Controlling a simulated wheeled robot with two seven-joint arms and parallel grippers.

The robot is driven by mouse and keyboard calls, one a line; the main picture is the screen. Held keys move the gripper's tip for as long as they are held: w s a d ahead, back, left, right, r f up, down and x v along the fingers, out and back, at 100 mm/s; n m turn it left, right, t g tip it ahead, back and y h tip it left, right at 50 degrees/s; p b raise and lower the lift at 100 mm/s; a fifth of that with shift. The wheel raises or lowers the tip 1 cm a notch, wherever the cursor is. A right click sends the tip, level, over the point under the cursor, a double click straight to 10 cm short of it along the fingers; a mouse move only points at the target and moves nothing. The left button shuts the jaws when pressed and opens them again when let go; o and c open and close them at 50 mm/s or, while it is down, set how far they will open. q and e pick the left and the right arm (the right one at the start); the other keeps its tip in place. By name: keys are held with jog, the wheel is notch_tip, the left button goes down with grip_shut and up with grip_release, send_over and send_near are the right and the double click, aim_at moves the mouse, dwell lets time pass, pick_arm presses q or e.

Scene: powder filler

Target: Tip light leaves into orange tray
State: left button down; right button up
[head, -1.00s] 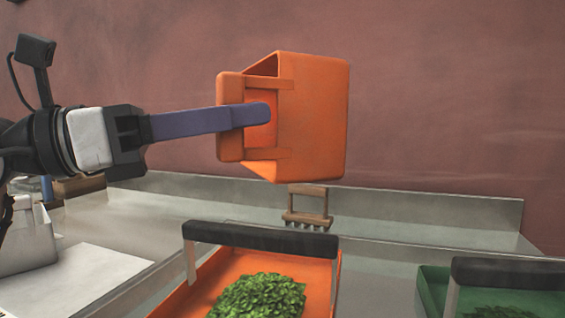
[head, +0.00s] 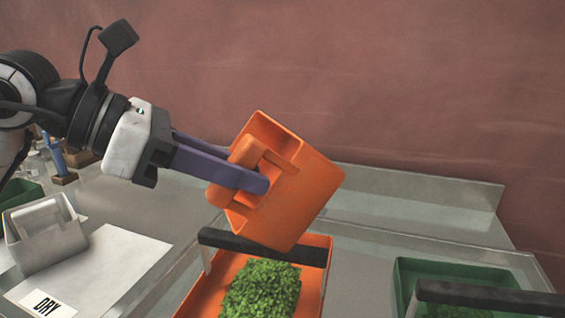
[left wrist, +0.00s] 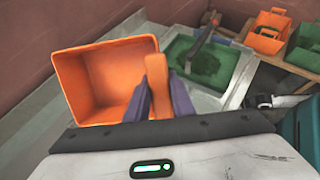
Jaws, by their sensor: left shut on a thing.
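My left gripper (head: 258,183) is shut on the handle of an orange bin (head: 305,200), with its purple fingers either side of the handle. The bin hangs tilted above the far end of the orange tray (head: 318,285). In the left wrist view, the bin's inside (left wrist: 105,80) looks bare, with no leaves seen in it. A heap of light green leaves (head: 262,290) lies in the orange tray, under the black handle bar. My right gripper is not in view.
A green tray (head: 440,270) with dark leaves stands at the right; it also shows in the left wrist view (left wrist: 222,75). Orange bins (left wrist: 262,40) show in the wrist view.

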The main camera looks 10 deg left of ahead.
pick_arm(q)
jog(key=shift+r+g+y, duration=0.3)
jog(key=shift+r+y, duration=0.3)
jog(key=shift+r, duration=0.1)
jog(key=shift+d+f+y, duration=0.1)
jog(key=shift+f+y, duration=0.1)
jog(key=shift+y, duration=0.1)
jog(key=shift+w+r+g+y, duration=0.1)
jog(key=shift+r+g+y, duration=0.2)
jog(key=shift+g+y, duration=0.5)
jog(key=g+y, duration=0.1)
jog(key=y, duration=0.1)
jog(key=r+g+y, duration=0.1)
jog(key=y, duration=0.1)
jog(key=shift+r, duration=0.15)
jog(key=shift+g+y, duration=0.5)
jog(key=shift+y, duration=0.2)
